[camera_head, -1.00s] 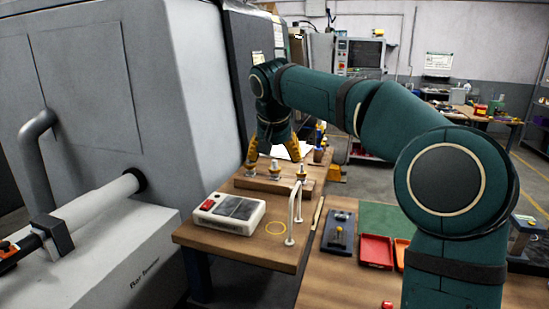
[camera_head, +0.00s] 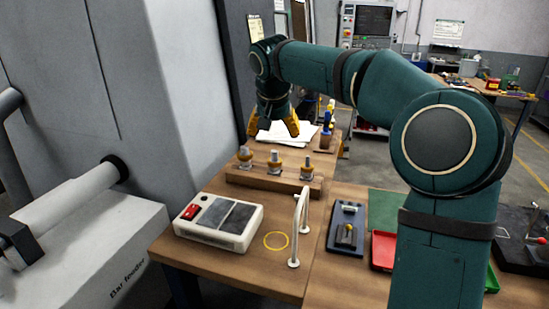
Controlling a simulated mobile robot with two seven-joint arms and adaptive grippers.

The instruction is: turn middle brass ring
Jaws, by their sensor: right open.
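A wooden block (camera_head: 260,180) on the bench carries three short metal posts with brass rings in a row. The middle brass ring (camera_head: 275,167) sits around the middle post, between the left ring (camera_head: 245,159) and the right ring (camera_head: 307,172). My right gripper (camera_head: 272,130) hangs above the row with its yellow fingers pointing down and spread apart. It is empty, and a gap shows between its fingertips and the middle post. How far behind the row it is, I cannot tell. My left gripper is not in view.
A white box with a red switch and dark panels (camera_head: 218,220) stands in front of the block. A metal handle (camera_head: 299,228) rises from the bench beside a flat yellow ring (camera_head: 276,240). The grey machine (camera_head: 150,90) borders the left; papers (camera_head: 290,133) lie behind.

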